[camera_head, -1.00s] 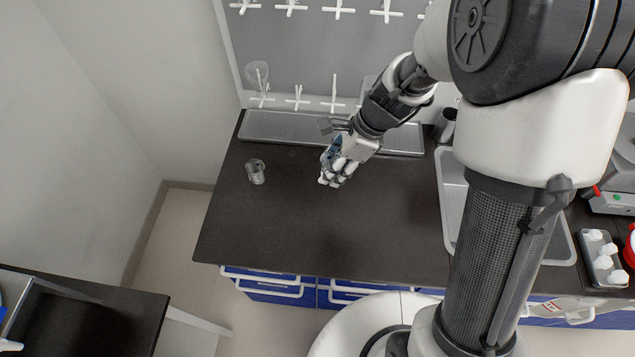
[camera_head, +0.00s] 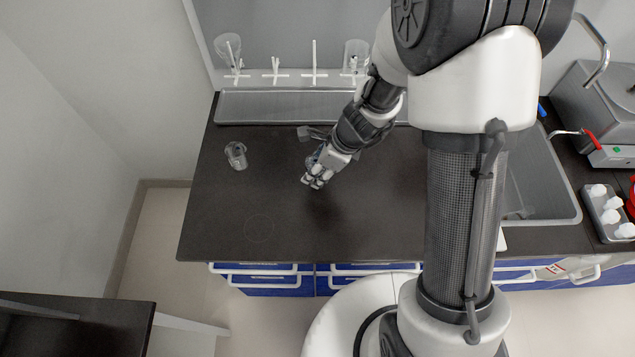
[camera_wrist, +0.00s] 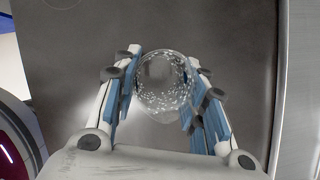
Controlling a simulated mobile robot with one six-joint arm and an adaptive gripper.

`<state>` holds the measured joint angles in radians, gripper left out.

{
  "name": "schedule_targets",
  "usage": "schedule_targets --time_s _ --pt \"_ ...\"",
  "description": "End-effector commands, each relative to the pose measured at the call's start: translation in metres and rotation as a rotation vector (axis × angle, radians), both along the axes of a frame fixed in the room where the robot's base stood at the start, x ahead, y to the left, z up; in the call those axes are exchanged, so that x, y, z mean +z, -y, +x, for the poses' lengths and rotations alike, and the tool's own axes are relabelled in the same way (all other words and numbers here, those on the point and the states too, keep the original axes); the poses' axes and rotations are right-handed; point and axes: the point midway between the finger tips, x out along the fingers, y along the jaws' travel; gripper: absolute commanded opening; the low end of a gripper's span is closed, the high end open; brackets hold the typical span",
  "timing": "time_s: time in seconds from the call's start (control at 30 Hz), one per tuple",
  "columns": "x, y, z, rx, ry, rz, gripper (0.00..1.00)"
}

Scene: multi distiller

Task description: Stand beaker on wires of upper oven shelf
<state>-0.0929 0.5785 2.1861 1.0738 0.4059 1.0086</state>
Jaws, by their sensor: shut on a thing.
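My gripper (camera_head: 314,180) is over the dark counter, seen from behind in the head view. In the wrist view, my gripper (camera_wrist: 165,92) is shut on a round clear glass beaker (camera_wrist: 163,82), with blue-padded fingers on both sides. The beaker is seen from above, with pale speckles. In the head view the held beaker is mostly hidden by the gripper. A second small glass vessel (camera_head: 236,155) stands apart on the counter to the left. I cannot make out the oven or its wire shelf in these frames.
A drying rack with pegs and glassware (camera_head: 228,48) hangs behind a long grey tray (camera_head: 265,106). A sink (camera_head: 545,190) is at right, with a metal appliance (camera_head: 595,95) and a rack of white-capped bottles (camera_head: 607,212) beyond. The counter's front left (camera_head: 235,225) is clear.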

Motion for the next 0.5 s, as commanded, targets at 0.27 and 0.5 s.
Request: schedule_targets --time_s 0.27,0.5 --pt "-0.033 0.000 0.000 0.000 -0.002 0.001 0.15" --pt "-0.044 0.000 0.000 0.001 0.001 0.001 0.15"
